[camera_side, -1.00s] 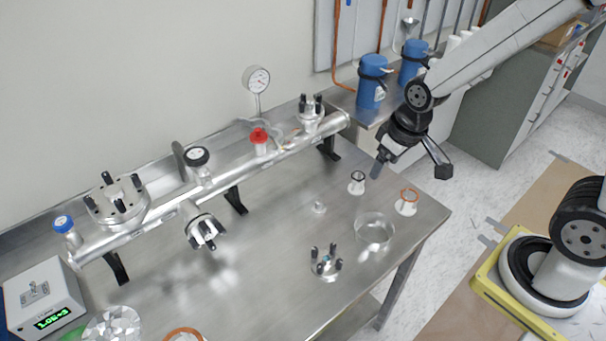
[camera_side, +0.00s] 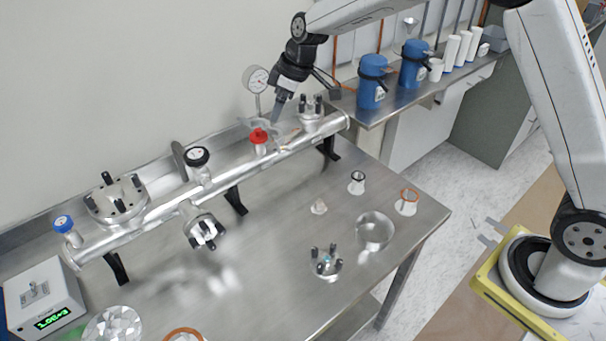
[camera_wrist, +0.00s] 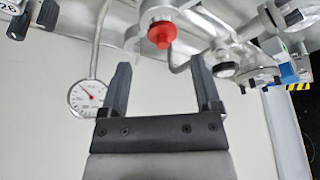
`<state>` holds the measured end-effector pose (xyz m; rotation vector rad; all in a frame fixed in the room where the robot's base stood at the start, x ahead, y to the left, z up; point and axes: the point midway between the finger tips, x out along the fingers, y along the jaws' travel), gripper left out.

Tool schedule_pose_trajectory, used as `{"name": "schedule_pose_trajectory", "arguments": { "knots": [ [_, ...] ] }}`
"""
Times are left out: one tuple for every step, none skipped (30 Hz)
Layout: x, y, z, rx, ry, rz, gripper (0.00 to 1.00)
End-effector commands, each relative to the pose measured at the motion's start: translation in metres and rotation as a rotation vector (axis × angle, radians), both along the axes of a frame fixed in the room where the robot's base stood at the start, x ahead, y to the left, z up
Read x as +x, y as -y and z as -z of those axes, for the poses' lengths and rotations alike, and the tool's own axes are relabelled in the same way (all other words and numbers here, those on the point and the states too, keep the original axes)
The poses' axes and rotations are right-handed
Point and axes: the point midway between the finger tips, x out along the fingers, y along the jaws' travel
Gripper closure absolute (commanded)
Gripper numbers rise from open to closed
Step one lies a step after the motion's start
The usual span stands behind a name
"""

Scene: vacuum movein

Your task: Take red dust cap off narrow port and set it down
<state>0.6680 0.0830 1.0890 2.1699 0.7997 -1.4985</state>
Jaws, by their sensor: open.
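The red dust cap (camera_side: 259,136) sits on the narrow port, a short upright stub (camera_side: 261,149) on the long steel manifold tube (camera_side: 150,213). In the wrist view the red cap (camera_wrist: 162,34) appears beyond and between my fingertips. My gripper (camera_side: 277,118) points down, above and slightly right of the cap in the side view. In the wrist view my gripper (camera_wrist: 160,72) has its two dark fingers spread with nothing between them. The fingers appear apart from the cap.
A dial gauge (camera_side: 257,79) on a thin stem stands close behind the cap.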

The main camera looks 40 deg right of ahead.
Motion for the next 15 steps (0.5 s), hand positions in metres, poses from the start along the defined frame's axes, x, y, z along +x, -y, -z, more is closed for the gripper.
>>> {"name": "schedule_pose_trajectory", "arguments": {
  "knots": [
    [0.007,-0.004,0.000,0.004,0.006,-0.023,0.19],
    [0.010,-0.006,-0.001,0.006,0.011,-0.036,0.19],
    [0.014,-0.008,-0.002,0.009,0.015,-0.050,0.19],
    [0.016,-0.009,-0.002,0.010,0.017,-0.060,0.19],
    [0.018,-0.010,-0.003,0.010,0.019,-0.068,0.19],
    [0.020,-0.011,-0.003,0.012,0.022,-0.076,0.19],
    [0.021,-0.012,-0.003,0.013,0.023,-0.080,0.19],
    [0.021,-0.012,-0.003,0.012,0.024,-0.083,0.19],
    [0.022,-0.013,-0.003,0.013,0.025,-0.085,0.19],
    [0.022,-0.013,-0.003,0.014,0.026,-0.086,0.19],
    [0.022,-0.013,-0.003,0.014,0.026,-0.086,0.19],
    [0.022,-0.013,-0.003,0.014,0.026,-0.086,0.19],
    [0.022,-0.013,-0.003,0.014,0.026,-0.086,0.19],
    [0.022,-0.013,-0.002,0.013,0.025,-0.086,0.19],
    [0.023,-0.014,0.000,0.013,0.025,-0.086,0.19]
  ]
}}
